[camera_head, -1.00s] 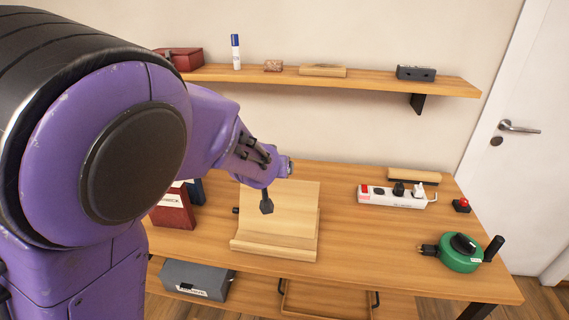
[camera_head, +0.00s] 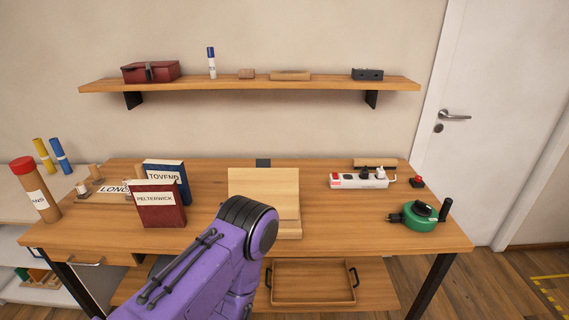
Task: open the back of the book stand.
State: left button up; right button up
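The book stand (camera_head: 272,185) is pale wood and stands at the middle of the table. Its broad back panel faces me, with a ledge at the front right. I cannot tell how far its back is tilted. My purple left arm comes in from the bottom left and covers the stand's lower left part. My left gripper does not show, and neither does my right gripper. A small dark block shows just above the panel's top edge; I cannot tell whether it belongs to the stand.
Two books, a red one (camera_head: 158,208) and a blue one (camera_head: 169,174), stand left of the stand. A power strip (camera_head: 358,181), a green cable reel (camera_head: 420,220) and a red button (camera_head: 417,182) are at right. A shelf (camera_head: 250,86) hangs above. A wooden tray (camera_head: 313,281) lies below the tabletop.

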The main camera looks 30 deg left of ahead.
aim_at(279, 187)
jog(key=z, duration=0.55)
jog(key=i, duration=0.65)
jog(key=u, duration=1.55)
